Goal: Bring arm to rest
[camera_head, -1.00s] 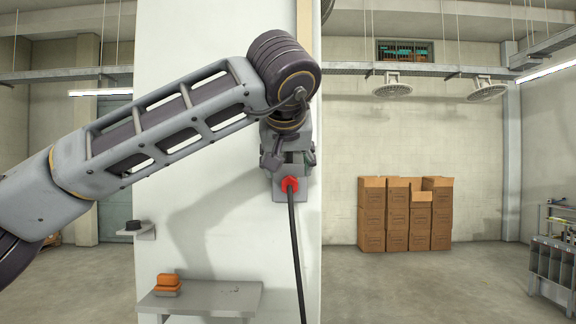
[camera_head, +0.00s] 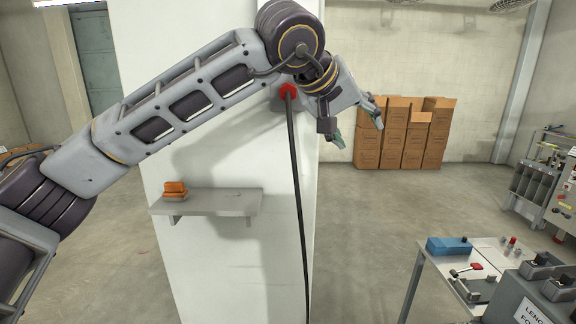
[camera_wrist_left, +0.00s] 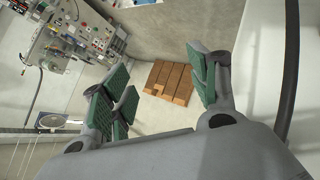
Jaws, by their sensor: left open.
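My left arm comes in from the left in the head view and crosses in front of a white pillar. Its gripper (camera_head: 357,130) hangs past the pillar's right edge, open and empty. In the left wrist view the same gripper (camera_wrist_left: 160,95) shows its green-padded fingers spread wide, with nothing between them but the distant boxes and floor. A red plug (camera_head: 287,91) with a black cable (camera_head: 298,190) sits at the pillar, left of the gripper and apart from it. The right gripper is not in view.
The white pillar (camera_head: 200,270) carries a grey shelf (camera_head: 225,202) with orange items (camera_head: 175,189). Cardboard boxes (camera_head: 405,140) stand at the far wall. A table with a blue box (camera_head: 449,246) and grey machine parts is at the lower right. Open floor lies between.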

